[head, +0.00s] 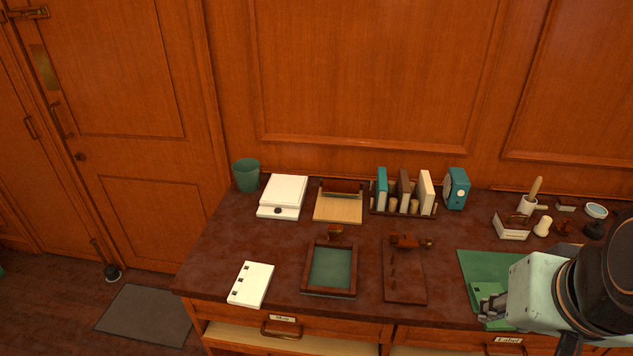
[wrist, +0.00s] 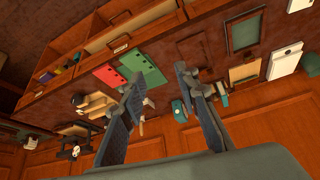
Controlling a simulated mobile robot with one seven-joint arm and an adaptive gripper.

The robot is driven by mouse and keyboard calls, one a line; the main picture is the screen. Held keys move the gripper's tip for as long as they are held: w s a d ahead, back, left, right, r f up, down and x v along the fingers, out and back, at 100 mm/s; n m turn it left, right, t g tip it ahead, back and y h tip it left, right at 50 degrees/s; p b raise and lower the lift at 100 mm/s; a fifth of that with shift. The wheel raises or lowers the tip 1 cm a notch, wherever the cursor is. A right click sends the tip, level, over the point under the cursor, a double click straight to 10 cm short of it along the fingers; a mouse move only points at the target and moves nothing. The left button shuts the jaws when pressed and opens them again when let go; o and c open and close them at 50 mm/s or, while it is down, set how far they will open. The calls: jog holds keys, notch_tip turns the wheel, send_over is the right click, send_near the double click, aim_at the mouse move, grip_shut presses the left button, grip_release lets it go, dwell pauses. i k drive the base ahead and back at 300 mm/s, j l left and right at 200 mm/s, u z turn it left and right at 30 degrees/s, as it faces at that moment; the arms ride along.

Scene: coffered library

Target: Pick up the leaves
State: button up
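A white leaf (head: 251,284) with several dark marks along one edge lies flat near the desk's front left; a white piece shows at the top of the wrist view (wrist: 298,5). A green sheet (head: 480,262) lies at the front right, partly hidden by my arm. The wrist view shows green (wrist: 147,65) and a red leaf (wrist: 110,76) with dark marks beside it; the red one is hidden in the head view. My gripper (wrist: 165,88) is open, with nothing between its fingers, above the desk.
A framed green tray (head: 330,267) and a brown board (head: 404,272) lie mid-desk. Behind stand a green cup (head: 246,175), a white box (head: 283,195), a book rack (head: 402,194) and a teal box (head: 456,188). Small tools crowd the right. Open drawers show below the desk.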

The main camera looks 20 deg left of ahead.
aim_at(251, 293)
jog(key=u, duration=1.65)
jog(key=j+u, duration=0.15)
jog(key=u, duration=0.25)
jog(key=j+u, duration=0.15)
jog(key=u, duration=0.2)
jog(key=i+l+u, duration=0.25)
jog(key=l, duration=0.25)
jog(key=i, duration=0.1)
